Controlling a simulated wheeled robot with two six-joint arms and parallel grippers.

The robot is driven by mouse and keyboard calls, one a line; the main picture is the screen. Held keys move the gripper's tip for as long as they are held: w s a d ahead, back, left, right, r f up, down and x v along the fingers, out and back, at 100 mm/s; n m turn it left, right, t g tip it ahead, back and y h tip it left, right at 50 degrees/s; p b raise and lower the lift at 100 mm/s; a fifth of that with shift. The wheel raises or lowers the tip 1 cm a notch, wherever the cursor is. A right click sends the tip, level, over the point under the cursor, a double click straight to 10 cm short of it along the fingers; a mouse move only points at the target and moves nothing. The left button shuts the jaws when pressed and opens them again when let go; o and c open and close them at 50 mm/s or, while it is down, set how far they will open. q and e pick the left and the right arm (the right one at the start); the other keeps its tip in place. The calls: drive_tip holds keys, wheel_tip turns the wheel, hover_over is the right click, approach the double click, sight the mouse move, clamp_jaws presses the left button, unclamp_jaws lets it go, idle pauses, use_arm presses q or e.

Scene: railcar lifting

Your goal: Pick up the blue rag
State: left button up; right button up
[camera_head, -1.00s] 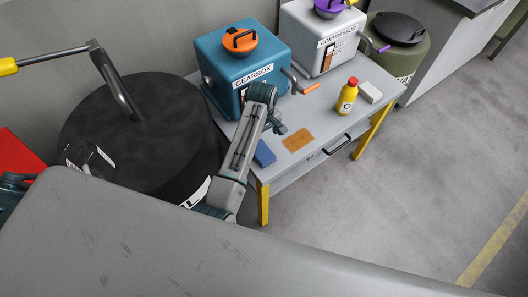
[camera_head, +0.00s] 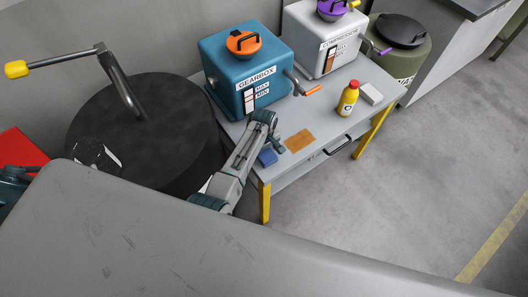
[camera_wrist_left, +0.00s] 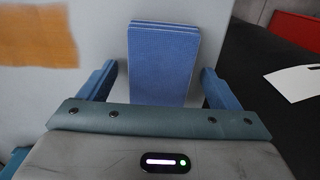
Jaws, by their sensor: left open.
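The blue rag (camera_head: 267,158) is a folded block near the front left edge of the grey table (camera_head: 325,112). In the left wrist view the rag (camera_wrist_left: 163,60) lies between the two blue fingers, with visible gaps on both sides. My left gripper (camera_head: 276,147) is open over the rag; it also shows in the left wrist view (camera_wrist_left: 158,88). The gripper partly covers the rag in the head view. The rag's near end is hidden behind the gripper body in the wrist view. My right gripper is not in view.
An orange-brown cloth (camera_head: 299,140) lies right of the rag. The blue gearbox (camera_head: 245,72) stands behind, with the white compressor box (camera_head: 322,40) beyond. A yellow bottle (camera_head: 348,98) and white block (camera_head: 371,93) are farther right. A black drum (camera_head: 150,130) stands left.

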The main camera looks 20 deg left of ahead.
use_arm(q)
drive_tip(key=c, duration=1.1)
drive_tip(key=shift+r, duration=0.2)
